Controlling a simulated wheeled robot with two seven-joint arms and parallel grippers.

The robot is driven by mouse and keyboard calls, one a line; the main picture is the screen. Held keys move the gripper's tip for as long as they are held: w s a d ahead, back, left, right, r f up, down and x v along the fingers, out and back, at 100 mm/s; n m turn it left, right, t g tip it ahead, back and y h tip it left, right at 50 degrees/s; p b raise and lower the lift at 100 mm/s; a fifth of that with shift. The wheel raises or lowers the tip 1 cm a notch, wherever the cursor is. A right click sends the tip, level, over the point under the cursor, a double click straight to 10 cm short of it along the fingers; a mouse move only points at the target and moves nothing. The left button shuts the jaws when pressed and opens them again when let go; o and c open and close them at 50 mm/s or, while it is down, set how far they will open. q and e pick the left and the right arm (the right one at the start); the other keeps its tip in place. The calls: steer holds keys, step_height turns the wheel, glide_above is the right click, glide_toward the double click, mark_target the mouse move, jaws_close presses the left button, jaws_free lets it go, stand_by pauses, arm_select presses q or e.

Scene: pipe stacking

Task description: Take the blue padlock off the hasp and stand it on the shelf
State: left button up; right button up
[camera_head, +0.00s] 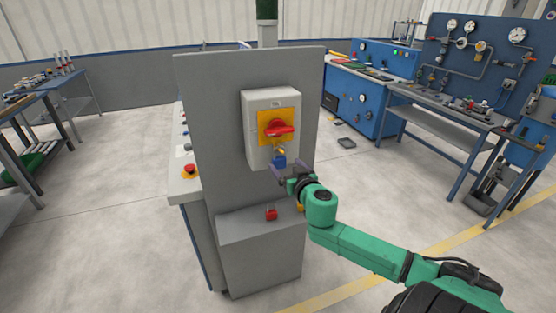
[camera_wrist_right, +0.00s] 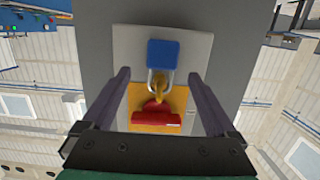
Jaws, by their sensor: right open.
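The blue padlock (camera_head: 278,161) hangs by its shackle from the yellow hasp (camera_head: 281,150) below the red switch handle on the grey switch box. In the right wrist view, which is upside down, the blue padlock (camera_wrist_right: 163,54) shows its body and metal shackle, with the yellow hasp (camera_wrist_right: 158,84) passing through the shackle. My right gripper (camera_head: 287,170) is open just in front of and slightly below the padlock. Its two fingers (camera_wrist_right: 158,78) lie to either side of the padlock, apart from it. The shelf (camera_head: 250,227) is the grey ledge below the box. My left gripper is out of view.
A red padlock (camera_head: 271,214) stands on the shelf, and a yellow one (camera_head: 300,207) is partly hidden by my right arm. The shelf's left part is clear. The red switch handle (camera_head: 280,131) sits just above the hasp. A grey panel (camera_head: 220,130) stands behind.

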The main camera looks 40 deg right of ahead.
steer(key=x, duration=0.3)
steer(key=shift+w+p, duration=0.15)
steer(key=shift+p, duration=0.25)
steer(key=shift+w+f, duration=0.25)
steer(key=shift+w, duration=0.05)
steer(key=shift+r, duration=0.1)
jaws_close()
steer(key=b, duration=0.4)
glide_toward(280, 161)
steer(key=f+v, duration=0.1)
steer(key=v, duration=0.8)
steer(key=shift+s+a, duration=0.1)
steer(key=shift+s, duration=0.1)
steer(key=shift+f, duration=0.15)
